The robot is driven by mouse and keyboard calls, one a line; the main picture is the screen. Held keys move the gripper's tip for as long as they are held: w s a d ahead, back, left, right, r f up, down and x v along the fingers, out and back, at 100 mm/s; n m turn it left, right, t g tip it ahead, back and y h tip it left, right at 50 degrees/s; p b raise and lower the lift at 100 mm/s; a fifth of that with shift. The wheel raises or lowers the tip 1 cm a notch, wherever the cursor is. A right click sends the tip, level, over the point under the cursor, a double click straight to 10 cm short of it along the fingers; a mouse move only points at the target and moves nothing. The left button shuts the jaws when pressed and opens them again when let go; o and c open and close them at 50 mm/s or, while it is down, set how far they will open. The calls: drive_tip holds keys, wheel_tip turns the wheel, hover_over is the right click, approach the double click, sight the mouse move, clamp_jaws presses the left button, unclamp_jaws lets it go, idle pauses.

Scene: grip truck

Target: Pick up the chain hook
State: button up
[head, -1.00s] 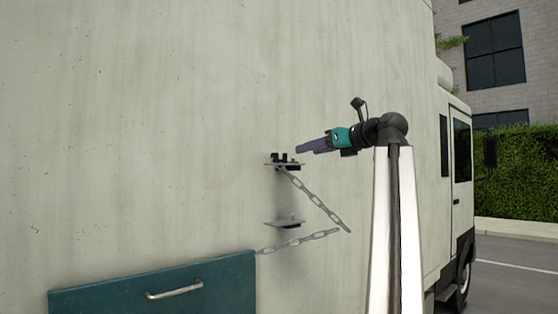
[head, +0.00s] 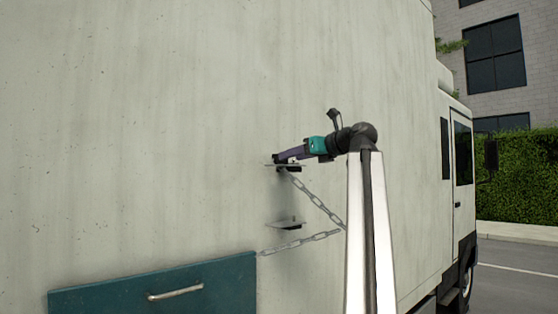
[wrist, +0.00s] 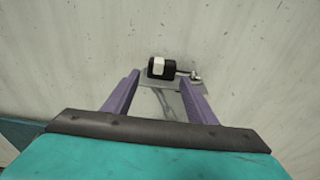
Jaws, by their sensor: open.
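What looks like the chain hook, a small black block with a white patch (wrist: 161,67), sits on the upper grey bracket (wrist: 202,86) on the truck's side. A metal pin is beside it at the right. In the wrist view my gripper (wrist: 160,80) is open, its purple fingers to the left and right of the block, which shows just past and between the tips. In the head view my gripper (head: 279,158) is at the upper bracket and partly hides the block. A chain (head: 318,203) hangs from this bracket, sloping down right; its lower end passes behind my arm.
A lower bracket (head: 287,224) sticks out of the pale truck wall (head: 150,120). A second chain (head: 300,243) runs from near it to the teal flap (head: 155,290) with a metal handle (head: 175,291). The wall above the brackets is bare.

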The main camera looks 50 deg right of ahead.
sight(285, 164)
drive_tip(key=shift+w, duration=0.1)
drive_tip(key=shift+w+d+f+p, duration=0.15)
drive_tip(key=shift+w+p, duration=0.35)
drive_tip(key=shift+w, duration=0.3)
drive_tip(key=shift+w+d+f+p, duration=0.1)
drive_tip(key=shift+w+f+p, duration=0.1)
drive_tip(key=shift+w+p, duration=0.5)
drive_tip(key=shift+w+d+f+p, duration=0.15)
drive_tip(key=shift+w+p, duration=0.15)
drive_tip(key=shift+w, duration=0.65)
drive_tip(key=c, duration=0.9)
drive_tip(key=shift+a+r, duration=0.1)
drive_tip(key=shift+r, duration=0.05)
